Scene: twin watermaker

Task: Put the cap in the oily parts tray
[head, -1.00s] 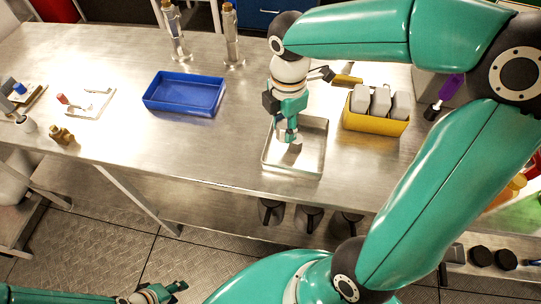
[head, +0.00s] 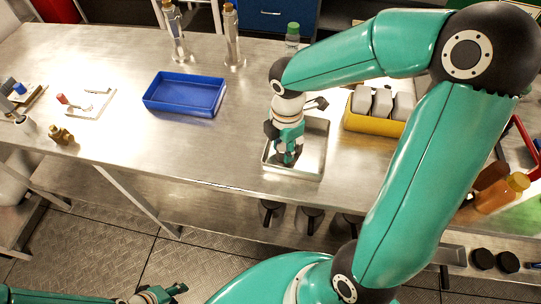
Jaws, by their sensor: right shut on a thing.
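A shallow metal tray (head: 318,160) with a pale rim lies near the front edge of the steel bench. My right gripper (head: 287,157) points down inside the outline of this tray, low over its floor. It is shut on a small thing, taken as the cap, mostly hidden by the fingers. I cannot tell whether that thing touches the tray floor. My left gripper (head: 172,291) is at the bottom edge, below and away from the bench; its finger opening is too small to read.
An empty blue tray (head: 185,94) lies left of the metal tray. A yellow bin (head: 372,122) with grey blocks stands to its right. A brass fitting (head: 61,134) is at left. Bench between is clear.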

